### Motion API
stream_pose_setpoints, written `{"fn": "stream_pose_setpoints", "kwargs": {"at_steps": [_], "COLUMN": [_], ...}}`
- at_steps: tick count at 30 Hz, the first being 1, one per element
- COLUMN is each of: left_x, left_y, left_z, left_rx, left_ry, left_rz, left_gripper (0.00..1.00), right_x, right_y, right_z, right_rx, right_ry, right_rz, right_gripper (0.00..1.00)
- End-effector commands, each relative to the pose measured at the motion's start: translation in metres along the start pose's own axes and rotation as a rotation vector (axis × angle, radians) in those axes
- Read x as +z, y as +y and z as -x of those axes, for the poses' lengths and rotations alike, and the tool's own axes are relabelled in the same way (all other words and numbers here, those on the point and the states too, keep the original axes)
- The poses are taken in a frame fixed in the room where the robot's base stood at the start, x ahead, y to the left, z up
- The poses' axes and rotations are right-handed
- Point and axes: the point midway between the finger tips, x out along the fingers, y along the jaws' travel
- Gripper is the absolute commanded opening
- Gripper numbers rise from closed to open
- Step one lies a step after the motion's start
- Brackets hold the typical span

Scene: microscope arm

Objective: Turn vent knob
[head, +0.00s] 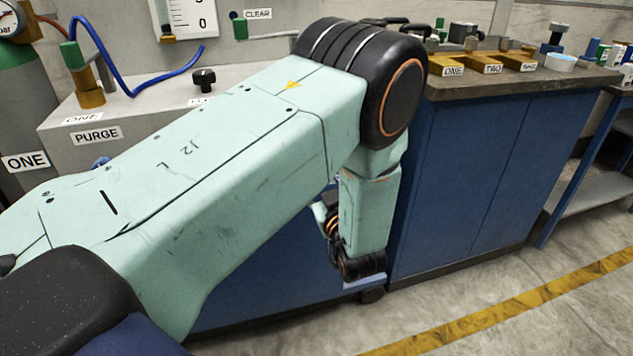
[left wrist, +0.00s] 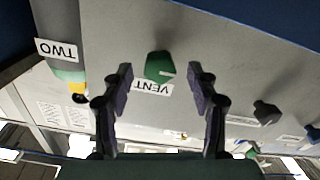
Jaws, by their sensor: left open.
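The green vent knob (left wrist: 159,67) sits on a grey panel in the left wrist view, with an upside-down VENT label (left wrist: 153,88) beside it. My left gripper (left wrist: 160,80) is open, with one finger on each side of the knob in the picture. A gap shows between the knob and each finger, and I cannot tell how far the fingertips are from the panel. In the head view my left arm covers the middle and hides the vent knob. My right gripper is in neither view.
A black knob (left wrist: 266,112) is on the same panel, right of the gripper. A TWO label (left wrist: 56,50) is at left. In the head view, a grey PURGE box (head: 60,125) stands at left and a blue cabinet (head: 480,185) at right.

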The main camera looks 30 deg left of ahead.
Motion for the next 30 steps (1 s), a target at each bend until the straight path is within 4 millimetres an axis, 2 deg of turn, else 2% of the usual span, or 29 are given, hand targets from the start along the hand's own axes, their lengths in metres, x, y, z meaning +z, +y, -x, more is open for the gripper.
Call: {"fn": "stream_pose_setpoints", "kwargs": {"at_steps": [6, 15, 30], "left_x": [0.001, 0.000, 0.000], "left_y": [0.000, 0.001, 0.000], "left_z": [-0.018, -0.020, -0.019], "left_rx": [-0.001, 0.002, 0.001], "left_ry": [0.000, 0.000, 0.000], "left_rz": [0.001, 0.000, -0.001], "left_gripper": [0.59, 0.59, 0.17], "right_x": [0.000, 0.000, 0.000], "right_y": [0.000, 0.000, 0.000], "right_z": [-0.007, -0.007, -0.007], "right_rx": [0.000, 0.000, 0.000], "right_ry": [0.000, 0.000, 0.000], "right_rz": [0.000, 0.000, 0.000], "right_gripper": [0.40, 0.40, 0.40]}}
